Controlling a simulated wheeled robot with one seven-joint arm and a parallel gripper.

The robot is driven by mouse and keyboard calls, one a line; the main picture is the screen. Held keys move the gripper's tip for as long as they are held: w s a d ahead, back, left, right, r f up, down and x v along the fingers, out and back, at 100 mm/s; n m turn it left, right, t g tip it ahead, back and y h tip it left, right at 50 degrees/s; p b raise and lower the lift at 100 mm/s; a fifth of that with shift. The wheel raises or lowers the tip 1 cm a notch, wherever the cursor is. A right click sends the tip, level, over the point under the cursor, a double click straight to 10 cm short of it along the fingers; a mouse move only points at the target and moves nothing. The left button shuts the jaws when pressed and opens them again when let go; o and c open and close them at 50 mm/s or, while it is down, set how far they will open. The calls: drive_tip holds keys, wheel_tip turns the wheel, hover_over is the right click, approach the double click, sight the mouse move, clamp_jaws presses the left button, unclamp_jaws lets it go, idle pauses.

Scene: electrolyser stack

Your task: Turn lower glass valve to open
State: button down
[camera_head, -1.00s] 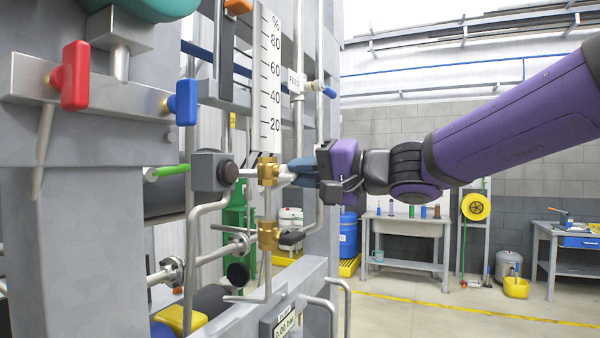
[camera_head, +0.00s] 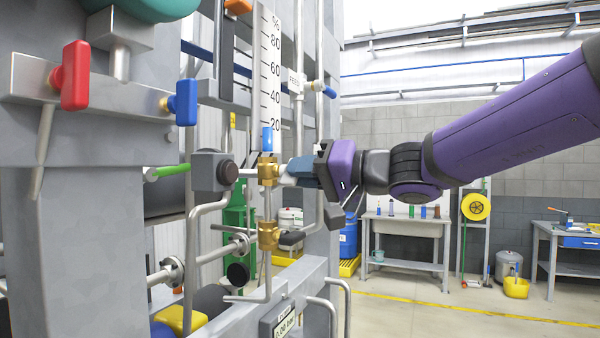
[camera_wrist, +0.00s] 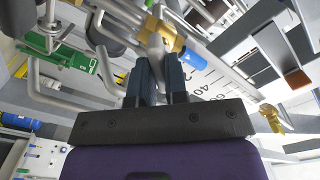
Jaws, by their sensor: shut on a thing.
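The lower glass valve (camera_head: 268,171) is a brass body at the foot of the level glass, just below the white percent scale (camera_head: 269,85). My gripper (camera_head: 288,172) reaches it from the right and is shut on its pale handle. In the wrist view the two dark fingers (camera_wrist: 157,68) close on the handle (camera_wrist: 156,45), with the brass valve body (camera_wrist: 166,32) just beyond. The fingers hide part of the handle. A short blue column (camera_head: 267,139) shows in the glass just above the valve, near the 20 mark.
Red (camera_head: 75,76) and blue (camera_head: 182,102) handles are at upper left. Grey pipes and frame posts crowd the left; floor at right is open.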

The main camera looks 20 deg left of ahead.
drive_tip(key=n, duration=0.4)
drive_tip(key=shift+n, duration=0.3)
drive_tip(key=shift+f, duration=0.1)
drive_tip(key=n, duration=0.4)
drive_tip(key=c, duration=1)
unclamp_jaws()
drive_tip(key=d, duration=0.7)
drive_tip(key=shift+s, duration=0.3)
